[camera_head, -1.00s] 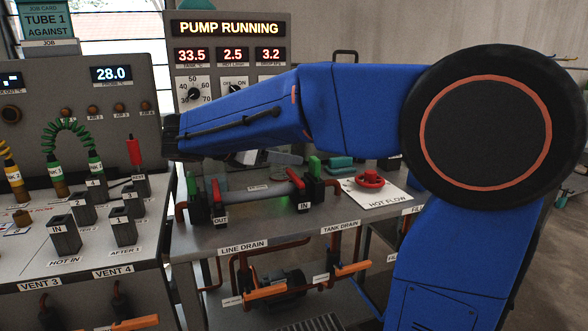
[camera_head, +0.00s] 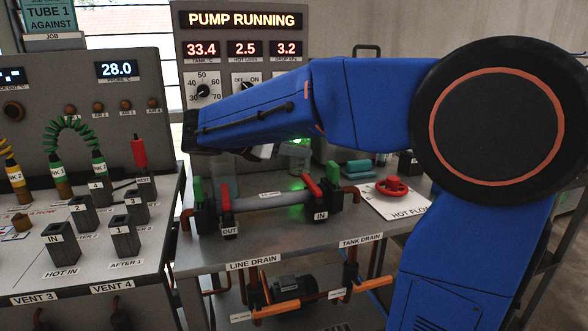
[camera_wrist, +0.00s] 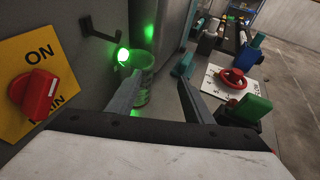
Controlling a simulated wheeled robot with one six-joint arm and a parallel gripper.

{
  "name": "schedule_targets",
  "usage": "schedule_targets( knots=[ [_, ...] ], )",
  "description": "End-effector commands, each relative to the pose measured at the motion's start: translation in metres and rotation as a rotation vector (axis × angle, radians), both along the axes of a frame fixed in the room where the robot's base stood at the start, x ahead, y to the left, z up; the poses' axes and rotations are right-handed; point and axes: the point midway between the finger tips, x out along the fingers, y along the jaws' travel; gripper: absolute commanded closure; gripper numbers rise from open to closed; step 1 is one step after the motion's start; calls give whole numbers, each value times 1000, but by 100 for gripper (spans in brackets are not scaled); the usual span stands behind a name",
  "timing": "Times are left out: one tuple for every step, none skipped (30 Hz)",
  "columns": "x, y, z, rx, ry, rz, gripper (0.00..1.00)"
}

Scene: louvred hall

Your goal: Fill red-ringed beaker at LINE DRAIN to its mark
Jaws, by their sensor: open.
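A clear glass beaker (camera_wrist: 146,68), lit green, stands in the wrist view beside a glowing green lamp. I cannot make out its red ring or its mark. My gripper (camera_wrist: 158,82) is open, with one finger in front of the beaker's lower part and the other apart to its right. I cannot tell whether the left finger touches it.
A pipe (camera_head: 262,201) with OUT and IN valves crosses the bench. A red handwheel (camera_head: 392,187) sits on the HOT FLOW plate. A yellow ON switch plate (camera_wrist: 40,85) is left of the gripper. The display panel (camera_head: 245,20) reads PUMP RUNNING. Tube rack (camera_head: 85,245) stands left.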

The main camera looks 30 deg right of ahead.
Motion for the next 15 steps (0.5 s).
schedule_targets(
  knots=[
    [4, -8, -7, 2, 10, 0, 30],
    [4, -11, -9, 3, 11, 1, 30],
    [5, -16, -10, 3, 11, 1, 33],
    [6, -20, -11, 4, 13, 0, 35],
    [7, -24, -12, 4, 13, 1, 37],
    [8, -28, -14, 3, 14, 1, 41],
    [9, -31, -16, 3, 14, 1, 43],
    [9, -33, -17, 3, 15, 1, 44],
    [10, -36, -18, 3, 15, 2, 46],
    [10, -38, -19, 3, 16, 2, 47],
    [11, -39, -20, 3, 16, 1, 47],
    [11, -41, -20, 3, 16, 1, 48],
    [11, -42, -21, 3, 16, 1, 49],
    [11, -42, -21, 3, 17, 2, 49],
    [11, -43, -21, 3, 17, 2, 49]
  ],
)
